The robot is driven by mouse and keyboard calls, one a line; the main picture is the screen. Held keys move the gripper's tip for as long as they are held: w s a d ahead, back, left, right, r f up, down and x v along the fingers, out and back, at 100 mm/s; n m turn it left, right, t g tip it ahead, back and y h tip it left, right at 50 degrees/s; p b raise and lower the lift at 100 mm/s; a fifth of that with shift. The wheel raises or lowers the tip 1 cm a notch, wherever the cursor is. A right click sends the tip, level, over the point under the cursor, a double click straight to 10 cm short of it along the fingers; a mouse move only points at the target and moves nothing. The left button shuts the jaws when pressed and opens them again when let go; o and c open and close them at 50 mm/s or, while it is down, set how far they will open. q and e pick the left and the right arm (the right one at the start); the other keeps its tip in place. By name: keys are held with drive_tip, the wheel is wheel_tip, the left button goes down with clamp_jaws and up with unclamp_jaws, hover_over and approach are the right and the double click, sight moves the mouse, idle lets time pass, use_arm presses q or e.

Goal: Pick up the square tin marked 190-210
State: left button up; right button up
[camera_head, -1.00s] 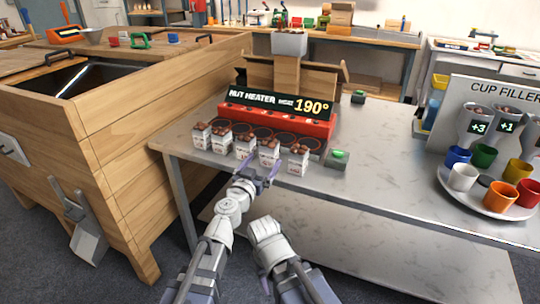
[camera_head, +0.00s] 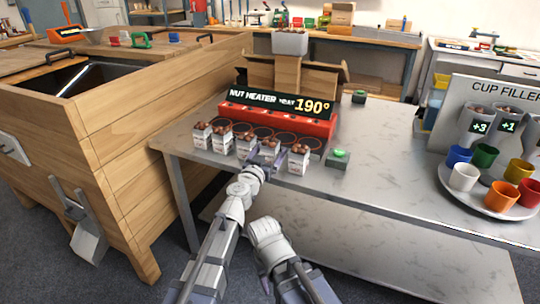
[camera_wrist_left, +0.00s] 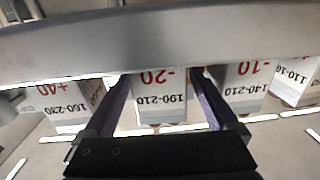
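The square tin marked 190-210 (camera_wrist_left: 160,103) shows upside down in the left wrist view, with a red -20 on it. In the head view it is the fourth from the left in a row of tins, mostly covered by my left gripper (camera_head: 265,157). In the left wrist view the gripper's two purple fingers (camera_wrist_left: 162,85) are open, one on each side of this tin, with a narrow gap at each side. My right gripper's fingers do not show.
The tin marked 160-230 (camera_wrist_left: 65,108) and the tin marked 140-210 (camera_wrist_left: 243,88) stand close on either side. A red nut heater (camera_head: 275,120) reading 190° is right behind the row. A green-buttoned box (camera_head: 338,160) sits to the right.

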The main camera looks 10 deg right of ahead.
sight(270, 145)
use_arm(q)
drive_tip(key=c, duration=1.4)
drive_tip(key=shift+r, duration=0.1)
wheel_tip(270, 145, up, 10)
drive_tip(key=p, duration=1)
